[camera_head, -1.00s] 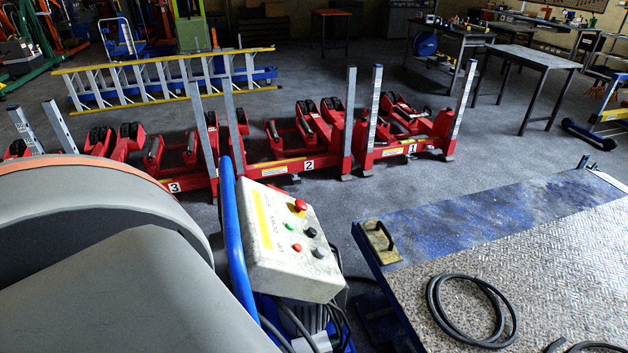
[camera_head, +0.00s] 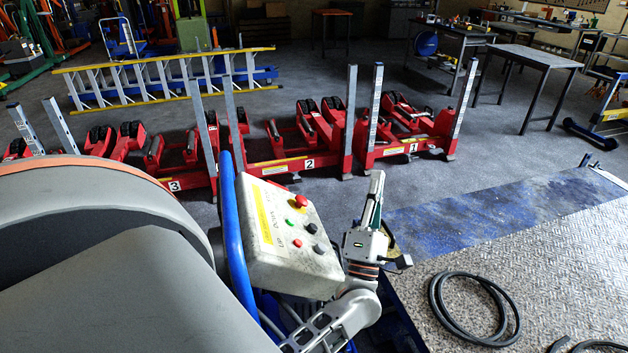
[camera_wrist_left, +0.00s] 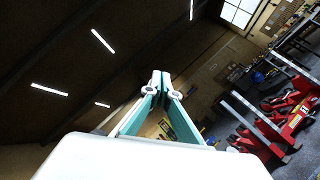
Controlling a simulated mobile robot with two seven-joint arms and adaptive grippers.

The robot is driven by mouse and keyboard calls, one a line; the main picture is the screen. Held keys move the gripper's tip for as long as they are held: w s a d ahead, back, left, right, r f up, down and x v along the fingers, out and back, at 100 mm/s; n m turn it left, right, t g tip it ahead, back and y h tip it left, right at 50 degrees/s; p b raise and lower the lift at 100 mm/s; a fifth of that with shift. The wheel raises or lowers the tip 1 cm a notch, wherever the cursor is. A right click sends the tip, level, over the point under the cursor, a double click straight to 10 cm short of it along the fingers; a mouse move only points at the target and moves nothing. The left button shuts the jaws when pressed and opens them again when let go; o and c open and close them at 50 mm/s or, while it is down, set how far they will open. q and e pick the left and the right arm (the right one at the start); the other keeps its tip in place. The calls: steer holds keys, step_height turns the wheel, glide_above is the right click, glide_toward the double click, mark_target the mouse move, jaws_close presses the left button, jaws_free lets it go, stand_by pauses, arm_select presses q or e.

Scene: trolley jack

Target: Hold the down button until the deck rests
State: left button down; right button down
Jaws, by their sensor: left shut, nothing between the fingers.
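The control box (camera_head: 268,262) is pale and worn, with a yellow label strip and a sloped face. It carries a red mushroom button (camera_head: 301,200), a green button (camera_head: 290,222), a lower red button (camera_head: 297,243) and two black buttons, one upper (camera_head: 312,228) and one lower (camera_head: 319,249). I cannot tell which is the down button. The deck (camera_head: 570,255) is a tread-plate platform with a blue border at right; I cannot tell its height above the floor. My left gripper (camera_head: 377,178) is shut, empty, points upward right of the box, and touches no button. Its closed tips also show in the left wrist view (camera_wrist_left: 161,76).
A blue tubular frame (camera_head: 233,245) stands along the box's left side. A coiled black cable (camera_head: 435,300) lies on the deck. Red numbered jacks (camera_head: 290,166) stand behind, with a ladder (camera_head: 160,82) beyond. Open floor lies between jacks and deck.

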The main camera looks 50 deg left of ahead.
arm_select(q)
steer(key=s+a+r+n+g+y, duration=0.15)
steer(key=a+n+g, duration=0.25)
steer(key=n+g, duration=0.55)
steer(key=s+a+n+g+y+b, duration=0.15)
steer(key=a+n+g+y, duration=0.35)
steer(key=n, duration=0.8)
steer(key=s+a+r+n+g+y, duration=0.1)
steer(key=s+a+n+g, duration=0.15)
steer(key=n+g, duration=0.7)
steer(key=w+d+f+n+h, duration=0.4)
steer(key=f+n+h, duration=0.4)
steer(key=n, duration=0.5)
steer(key=shift+w+d+t+h+b, duration=0.3)
steer(key=shift+d+h, duration=0.1)
steer(key=shift+h, duration=0.25)
arm_select(e)
steer(key=shift+w+a+y, duration=0.15)
steer(key=shift+w+a, duration=0.05)
steer(key=shift+a, duration=0.3)
steer(key=shift+w+a+y, duration=0.15)
steer(key=shift+w+a, duration=0.05)
steer(key=shift+a, duration=0.25)
arm_select(q)
steer(key=shift+s, duration=0.1)
